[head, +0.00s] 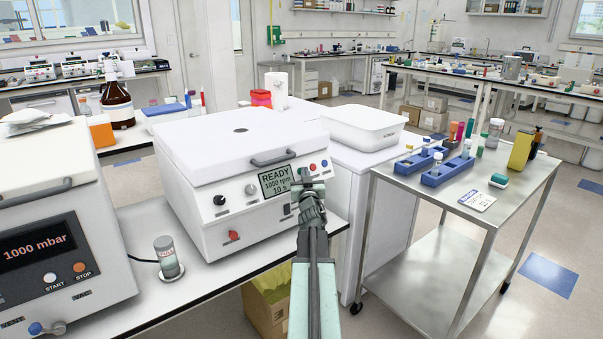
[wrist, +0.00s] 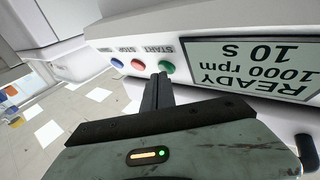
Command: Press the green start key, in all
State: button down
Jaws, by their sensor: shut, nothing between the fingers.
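The white centrifuge-like device (head: 240,150) stands on the bench, lid closed. Its display (head: 278,181) reads READY, 1000 rpm, 10 s. In the wrist view, which shows the panel upside down, the green key (wrist: 166,66) marked START sits beside the display (wrist: 250,66), with a red key (wrist: 138,64) and a blue key (wrist: 117,62) on its other side. My gripper (wrist: 158,79) is shut and empty, its tips close to the green key; I cannot tell whether they touch. In the head view my gripper (head: 304,179) covers the green key; the red key (head: 312,167) shows.
A chamber device (head: 60,220) at left reads 1000 mbar and has its own white START and orange STOP buttons. A small capped vial (head: 165,254) stands between the devices. A steel cart (head: 440,195) with tube racks is at right. A cardboard box (head: 265,308) is below the bench.

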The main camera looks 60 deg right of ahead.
jog(key=shift+w+d, duration=0.1)
jog(key=shift+w, duration=0.05)
dwell(0.5)
jog(key=shift+s+a+r+p, duration=0.15)
jog(key=shift+s, duration=0.2)
jog(key=shift+s+a+r+p, duration=0.1)
jog(key=shift+s+p, duration=0.05)
jog(key=shift+s, duration=0.2)
jog(key=s, duration=0.1)
jog(key=s+a+r+p, duration=0.1)
jog(key=s, duration=0.1)
jog(key=s+r+p, duration=0.1)
jog(key=shift+s+a+r, duration=0.1)
jog(key=shift+s+a, duration=0.05)
jog(key=shift+a, duration=0.1)
dwell(0.7)
